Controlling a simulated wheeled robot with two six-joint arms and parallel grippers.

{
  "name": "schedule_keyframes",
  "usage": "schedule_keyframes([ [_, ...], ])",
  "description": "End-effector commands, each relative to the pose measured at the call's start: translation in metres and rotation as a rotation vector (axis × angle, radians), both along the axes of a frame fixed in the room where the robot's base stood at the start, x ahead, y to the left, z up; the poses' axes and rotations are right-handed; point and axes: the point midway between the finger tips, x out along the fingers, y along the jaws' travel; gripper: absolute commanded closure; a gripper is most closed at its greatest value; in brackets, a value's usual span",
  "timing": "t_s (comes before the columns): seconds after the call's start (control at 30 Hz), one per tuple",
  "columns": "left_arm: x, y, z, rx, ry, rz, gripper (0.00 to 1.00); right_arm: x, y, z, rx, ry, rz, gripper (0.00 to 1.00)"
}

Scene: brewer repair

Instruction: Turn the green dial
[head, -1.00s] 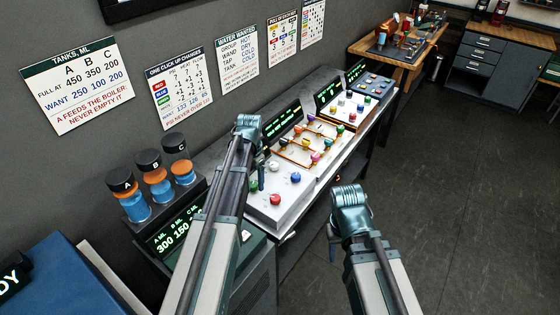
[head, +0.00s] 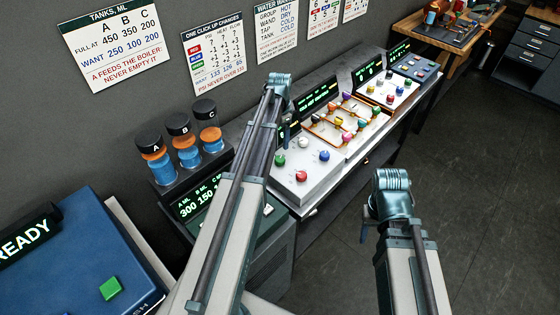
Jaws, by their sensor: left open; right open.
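The green dial (head: 279,160) sits on a white panel (head: 312,185) with a white, a red and a blue dial. My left arm reaches over from the left, and its edge runs close beside the green dial in the picture. My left gripper (head: 286,136) hangs below its wrist, just above and behind the green dial in the picture; it is open, and its fingertips are small and hard to make out. I see no contact with the dial. My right gripper (head: 367,222) is open and empty, in front of the bench, mostly hidden by its own wrist.
Three tanks (head: 187,148) marked A, B and C stand left of my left arm. A panel of coloured knobs (head: 347,122) and another white panel (head: 388,92) continue along the bench. A blue box (head: 75,270) is at lower left. The floor at right is clear.

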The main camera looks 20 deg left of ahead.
Motion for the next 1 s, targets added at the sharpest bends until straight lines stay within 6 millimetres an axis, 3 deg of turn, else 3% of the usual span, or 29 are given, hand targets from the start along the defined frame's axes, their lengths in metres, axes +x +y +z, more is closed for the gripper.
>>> schedule_keyframes([
  [0.03,0.000,0.000,-0.015,0.000,0.000,0.000,0.21,0.000,0.000,-0.015,-0.001,0.000,0.002,0.50],
  [0.6,0.000,0.000,-0.095,0.000,0.000,0.000,0.21,0.000,0.000,-0.095,-0.002,0.001,0.014,0.50],
  [1.0,0.000,0.000,-0.104,0.000,0.000,0.000,0.21,0.000,0.000,-0.104,-0.003,0.000,0.013,0.50],
])
